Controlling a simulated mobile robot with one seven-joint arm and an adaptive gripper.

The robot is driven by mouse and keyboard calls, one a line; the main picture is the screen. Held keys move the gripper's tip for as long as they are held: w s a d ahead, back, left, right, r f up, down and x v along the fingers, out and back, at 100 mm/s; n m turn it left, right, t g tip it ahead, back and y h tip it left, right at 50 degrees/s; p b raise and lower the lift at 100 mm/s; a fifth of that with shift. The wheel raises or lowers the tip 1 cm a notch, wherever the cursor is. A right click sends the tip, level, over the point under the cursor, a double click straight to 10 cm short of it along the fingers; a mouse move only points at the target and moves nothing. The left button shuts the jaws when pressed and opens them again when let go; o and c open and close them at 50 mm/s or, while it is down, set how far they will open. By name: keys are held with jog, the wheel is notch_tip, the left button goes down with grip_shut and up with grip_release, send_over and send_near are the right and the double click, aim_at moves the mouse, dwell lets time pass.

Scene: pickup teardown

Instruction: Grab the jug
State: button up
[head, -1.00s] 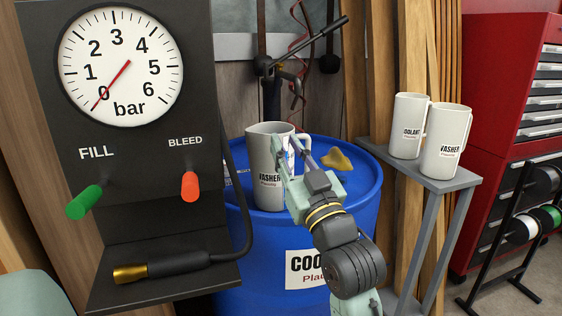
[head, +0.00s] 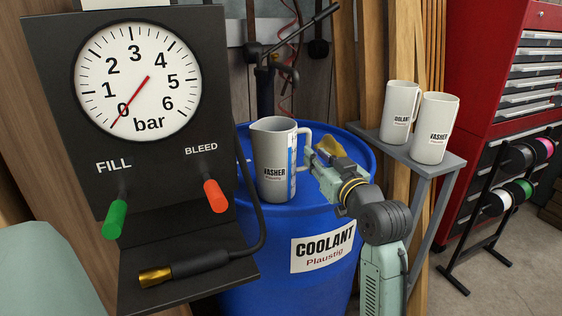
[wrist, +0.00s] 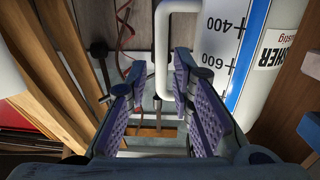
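A pale jug (head: 273,160) with a "WASHER" label and a blue scale strip stands upright on a blue drum. Its handle (head: 304,145) points right. My gripper (head: 313,160) is to the right of this jug, at handle height. In the wrist view the jug's body (wrist: 262,50) is on the right, and its white handle (wrist: 163,45) reaches down between my purple-padded fingers (wrist: 157,88). The fingers are apart, with gaps visible beside the handle. Exact depth around the handle is hard to tell.
The blue drum (head: 270,235) carries a yellow cloth-like item (head: 330,147), partly hidden. Two more jugs, "COOLANT" (head: 399,112) and "WASHER" (head: 435,128), stand on a grey stand (head: 420,165) at right. A black gauge panel (head: 180,175) with green and orange levers stands close at left.

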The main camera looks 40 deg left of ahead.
jog(key=p+x, duration=0.2)
jog(key=x, duration=0.3)
jog(key=shift+s+a+f, duration=0.1)
jog(key=shift+c, duration=0.2)
grip_shut()
dwell(0.5)
